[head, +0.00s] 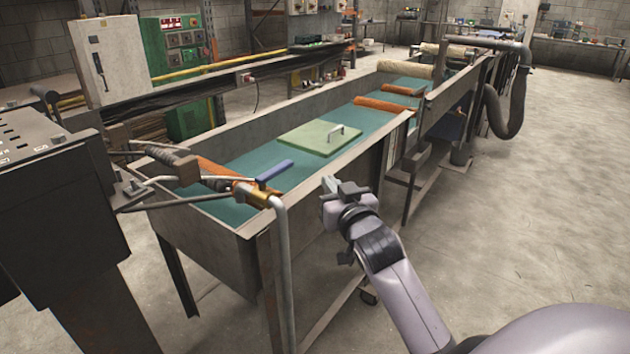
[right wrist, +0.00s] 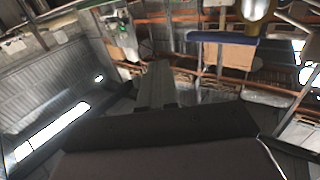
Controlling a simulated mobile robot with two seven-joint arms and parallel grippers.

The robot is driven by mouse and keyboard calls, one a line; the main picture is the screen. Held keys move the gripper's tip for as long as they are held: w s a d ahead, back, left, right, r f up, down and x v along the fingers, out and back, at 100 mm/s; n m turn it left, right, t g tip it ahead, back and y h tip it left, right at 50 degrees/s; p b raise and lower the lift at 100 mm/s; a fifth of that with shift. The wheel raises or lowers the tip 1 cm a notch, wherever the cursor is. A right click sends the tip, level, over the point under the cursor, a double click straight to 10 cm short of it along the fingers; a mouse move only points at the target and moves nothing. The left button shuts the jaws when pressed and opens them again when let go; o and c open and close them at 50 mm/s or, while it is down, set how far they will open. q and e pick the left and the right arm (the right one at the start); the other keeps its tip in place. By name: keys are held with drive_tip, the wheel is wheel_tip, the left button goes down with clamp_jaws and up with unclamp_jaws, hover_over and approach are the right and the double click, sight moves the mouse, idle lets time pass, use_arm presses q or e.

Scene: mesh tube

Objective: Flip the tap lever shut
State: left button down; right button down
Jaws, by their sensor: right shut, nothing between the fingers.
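The tap lever (head: 274,171) is a blue bar above a brass tap (head: 258,194) at the near end of the long trough. It points across the pipe, toward the back right. In the right wrist view the blue lever (right wrist: 222,38) is at the upper right, below the brass tap (right wrist: 257,9). My right gripper (head: 331,185) is shut and empty, to the right of the lever and apart from it. Its closed fingers (right wrist: 157,84) also show in the right wrist view. My left gripper is not in view.
The metal trough (head: 205,232) has a teal bed with a green board (head: 310,138) and orange rolls (head: 382,105). A grey outlet pipe (head: 286,270) bends down over its near edge. A dark machine (head: 40,160) stands at left. Floor (head: 520,190) at right is open.

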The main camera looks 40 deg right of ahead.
drive_tip(key=shift+s+d, duration=0.25)
drive_tip(key=shift+s, duration=0.55)
drive_tip(key=shift+s+d, duration=0.3)
drive_tip(key=shift+s, duration=0.45)
drive_tip(key=shift+s+d, duration=0.25)
drive_tip(key=shift+s, duration=0.55)
drive_tip(key=s+a+f+n+g+y, duration=0.2)
drive_tip(key=a+f, duration=0.2)
drive_tip(key=f, duration=0.4)
drive_tip(key=s+a+f+n+g+y, duration=0.1)
drive_tip(key=s+a+f+y, duration=0.2)
drive_tip(key=f, duration=0.4)
drive_tip(key=s+a+f+n+g+y, duration=0.2)
drive_tip(key=s+a+f+g, duration=0.2)
drive_tip(key=s+a+f, duration=0.8)
wheel_tip(320, 180, down, 3)
drive_tip(key=shift+s+r+n, duration=0.2)
drive_tip(key=shift+s+n, duration=0.1)
drive_tip(key=shift+s, duration=0.75)
